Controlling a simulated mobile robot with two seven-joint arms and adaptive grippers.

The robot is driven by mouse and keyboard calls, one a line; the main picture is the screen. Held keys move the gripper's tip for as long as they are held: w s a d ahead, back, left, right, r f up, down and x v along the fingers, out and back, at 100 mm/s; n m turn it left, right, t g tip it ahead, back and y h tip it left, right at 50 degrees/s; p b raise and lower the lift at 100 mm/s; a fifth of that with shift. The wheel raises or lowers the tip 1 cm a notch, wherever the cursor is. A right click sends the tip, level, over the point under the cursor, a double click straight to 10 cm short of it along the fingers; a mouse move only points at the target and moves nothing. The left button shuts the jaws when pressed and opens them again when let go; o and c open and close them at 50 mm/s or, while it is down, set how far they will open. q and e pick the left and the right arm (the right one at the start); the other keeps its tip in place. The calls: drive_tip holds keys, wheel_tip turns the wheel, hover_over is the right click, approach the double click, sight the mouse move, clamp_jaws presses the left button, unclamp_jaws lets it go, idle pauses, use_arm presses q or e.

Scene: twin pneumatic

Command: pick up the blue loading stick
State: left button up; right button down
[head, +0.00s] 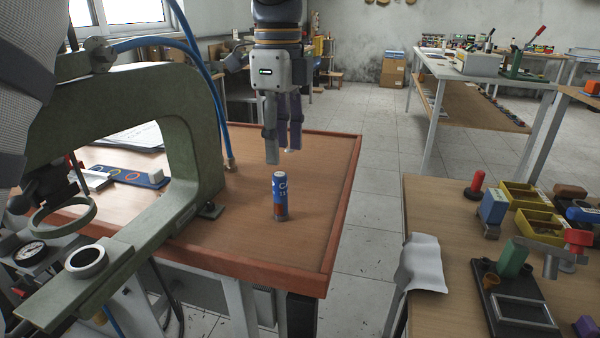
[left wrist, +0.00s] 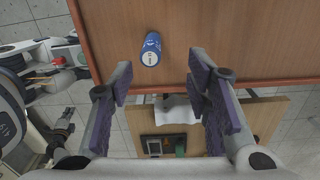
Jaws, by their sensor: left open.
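The blue loading stick (head: 280,197) is a short blue cylinder with white lettering and a reddish-brown lower part. It stands upright on the brown, red-edged table (head: 318,215), near its front right corner. In the left wrist view the stick (left wrist: 151,49) shows beyond the fingertips, between their lines but nearer the left finger. My left gripper (head: 283,154) points down above and behind the stick, apart from it. Its purple-padded fingers (left wrist: 161,70) are spread with nothing between them. My right gripper is not in view.
A green C-shaped press frame (head: 205,130) stands left of the stick, with a blue hose (head: 212,85) behind it. A second table at right carries yellow bins (head: 540,228), a black fixture (head: 515,310) and small parts. The table around the stick is clear.

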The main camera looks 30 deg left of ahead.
sight(281, 203)
use_arm(q)
drive_tip(key=f, duration=0.3)
drive_tip(key=s+f, duration=0.1)
drive_tip(key=f, duration=0.7)
drive_tip(key=shift+s+d+f, duration=0.15)
drive_tip(key=shift+f, duration=0.1)
clamp_jaws()
